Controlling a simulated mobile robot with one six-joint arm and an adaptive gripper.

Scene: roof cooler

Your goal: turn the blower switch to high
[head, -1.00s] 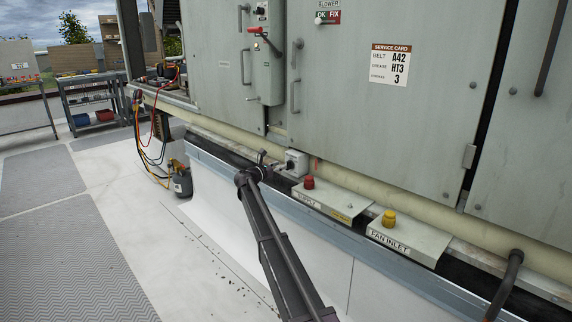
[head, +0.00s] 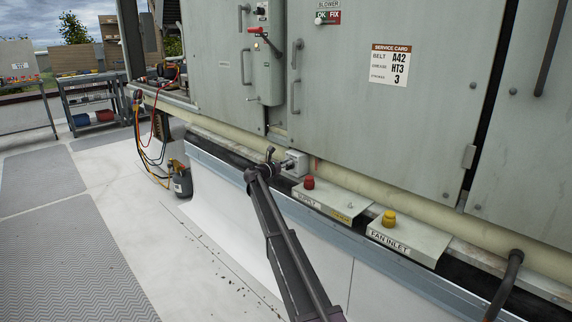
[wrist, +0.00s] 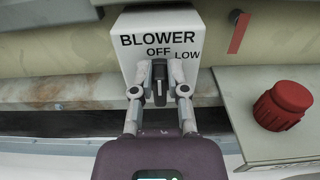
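The blower switch box (wrist: 128,22) is a pale box low on the unit, also in the head view (head: 298,159). Its face reads BLOWER, OFF and LOW in the wrist view; no HIGH mark shows, and the right finger covers part of the face. The dark switch knob (wrist: 159,82) stands nearly upright below OFF. My gripper (wrist: 160,76) has one finger on each side of the knob, with no clear gap, and looks shut on it. In the head view my gripper (head: 282,165) reaches the box's left side.
A red knob (wrist: 283,104) on a sloped cover is close on the right; it also shows in the head view (head: 309,183). A yellow knob (head: 389,218) tops the FAN INLET cover. A pale pipe (head: 350,178) runs behind. Open roof lies left.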

